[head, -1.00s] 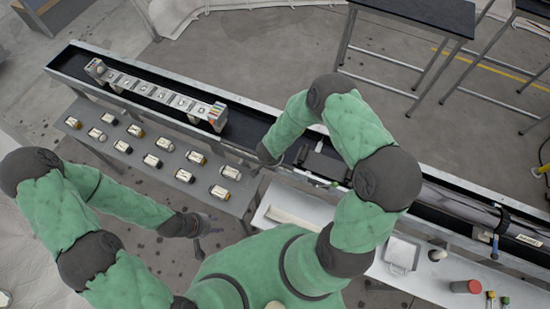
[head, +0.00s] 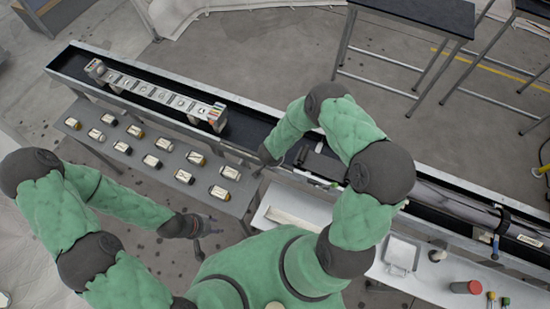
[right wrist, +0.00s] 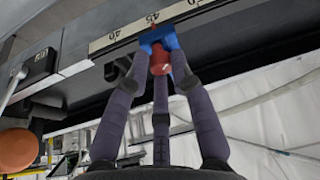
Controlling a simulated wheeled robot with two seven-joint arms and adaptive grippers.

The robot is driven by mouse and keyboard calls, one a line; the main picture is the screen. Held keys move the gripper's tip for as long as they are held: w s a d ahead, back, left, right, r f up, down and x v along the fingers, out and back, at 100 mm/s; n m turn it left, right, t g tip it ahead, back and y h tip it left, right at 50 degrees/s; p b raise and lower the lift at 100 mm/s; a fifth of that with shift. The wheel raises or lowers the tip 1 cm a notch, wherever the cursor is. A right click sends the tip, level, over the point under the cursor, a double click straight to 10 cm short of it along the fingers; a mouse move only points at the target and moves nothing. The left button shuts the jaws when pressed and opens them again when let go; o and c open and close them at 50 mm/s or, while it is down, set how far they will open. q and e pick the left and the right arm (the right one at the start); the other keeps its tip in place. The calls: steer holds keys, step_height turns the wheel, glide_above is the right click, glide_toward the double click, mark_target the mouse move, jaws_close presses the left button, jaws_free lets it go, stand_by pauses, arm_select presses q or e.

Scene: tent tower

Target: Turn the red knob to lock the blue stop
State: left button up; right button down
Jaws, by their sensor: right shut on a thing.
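In the right wrist view, a red knob (right wrist: 160,62) sits under a blue stop (right wrist: 159,39), on a rail with a printed scale (right wrist: 127,30) where 40 and 45 can be read. My right gripper (right wrist: 160,70) reaches up with its fingers closed around the red knob. In the head view, the right gripper is at the rail's near edge, with the knob and stop too small or hidden to make out. My left gripper (head: 206,228) hangs away from the rail, empty, its fingers spread, in front of the grey rack.
A dark trough (head: 250,130) runs across the head view, holding a long block with several marked squares (head: 165,95). Several small labelled pieces lie on the grey rack (head: 140,175). A white bench (head: 425,275) holds a white tray (head: 401,254) and a red-topped cylinder (head: 466,287).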

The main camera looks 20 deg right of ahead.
steer(key=shift+a+m, duration=0.15)
steer(key=shift+m, duration=0.35)
stand_by(0.3)
steer(key=shift+w+m+g+h+p, duration=0.15)
steer(key=shift+m+g+h+p, duration=0.35)
steer(key=shift+m, duration=0.4)
steer(key=shift+w+a+m+g+p, duration=0.1)
steer(key=shift+m+g+p, duration=0.35)
steer(key=shift+m, duration=1.15)
steer(key=c, duration=1.1)
jaws_free()
steer(key=shift+r, duration=0.1)
steer(key=v, duration=1.2)
steer(key=shift+a+h, duration=0.25)
steer(key=shift+h, duration=0.05)
